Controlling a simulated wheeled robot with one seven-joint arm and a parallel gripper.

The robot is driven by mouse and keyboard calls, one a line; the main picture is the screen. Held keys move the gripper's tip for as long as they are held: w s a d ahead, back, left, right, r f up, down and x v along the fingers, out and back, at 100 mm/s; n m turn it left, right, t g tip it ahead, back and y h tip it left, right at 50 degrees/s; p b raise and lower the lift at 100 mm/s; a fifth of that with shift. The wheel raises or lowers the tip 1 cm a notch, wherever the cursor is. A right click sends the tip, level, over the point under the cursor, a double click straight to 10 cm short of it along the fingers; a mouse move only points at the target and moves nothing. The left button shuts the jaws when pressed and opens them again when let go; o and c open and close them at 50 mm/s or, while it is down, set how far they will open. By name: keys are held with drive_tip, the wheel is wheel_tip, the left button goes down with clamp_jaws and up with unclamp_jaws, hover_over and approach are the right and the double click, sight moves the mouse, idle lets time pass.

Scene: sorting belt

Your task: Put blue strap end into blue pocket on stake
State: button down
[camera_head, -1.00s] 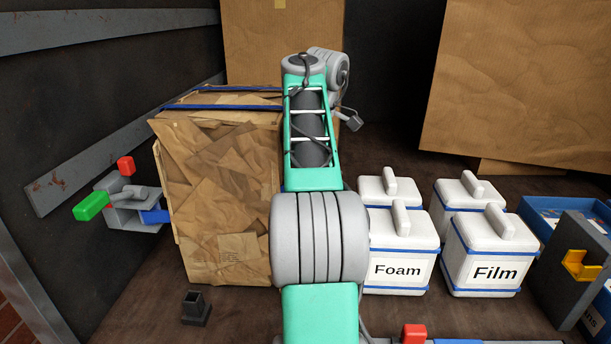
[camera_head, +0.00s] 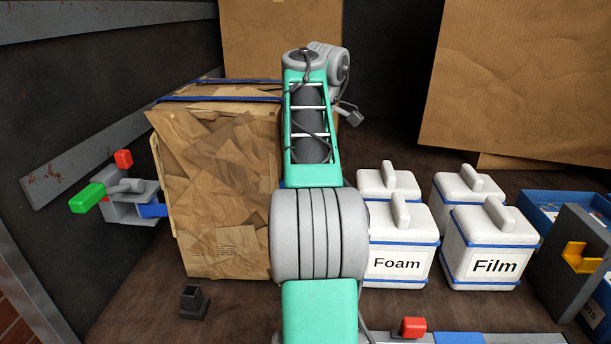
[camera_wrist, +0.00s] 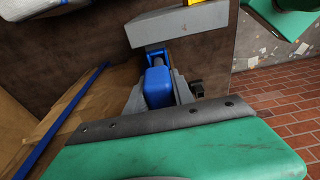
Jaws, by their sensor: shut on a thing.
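In the wrist view my gripper (camera_wrist: 159,76) is shut on a blue block-like piece, the blue strap end (camera_wrist: 158,88), with a grey finger on either side. A grey block (camera_wrist: 180,25) with a bit of yellow at its top edge is just beyond the fingertips. It may be part of the stake. Its far side is hidden, and I cannot make out a blue pocket. Whether the strap end touches the block I cannot tell. In the head view my arm hides the gripper and the strap end.
A strapped brown box (camera_head: 225,190) stands left of my arm. Left of it is a grey ratchet (camera_head: 128,203) with green and red ends. White Foam (camera_head: 397,240) and Film (camera_head: 492,240) containers stand right. A grey post (camera_head: 575,235) with a yellow hook is at far right.

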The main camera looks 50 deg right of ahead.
idle(0.5)
drive_tip(key=shift+f+b, duration=2.55)
drive_tip(key=shift+b, duration=0.55)
drive_tip(key=shift+f+b, duration=0.6)
drive_tip(key=shift+f, duration=0.25)
drive_tip(key=c, duration=1.2)
unclamp_jaws()
drive_tip(key=shift+c, duration=0.2)
drive_tip(key=shift+o, duration=0.8)
drive_tip(key=shift+r, duration=0.25)
drive_tip(key=shift+o, duration=0.3)
drive_tip(key=r+p, duration=0.1)
drive_tip(key=r, duration=0.2)
drive_tip(key=r+p, duration=0.1)
drive_tip(key=r, duration=0.2)
drive_tip(key=s+r+p, duration=0.1)
drive_tip(key=r+p, duration=0.1)
drive_tip(key=r, duration=0.1)
drive_tip(key=shift+s+d+r, duration=0.1)
drive_tip(key=shift+d, duration=0.15)
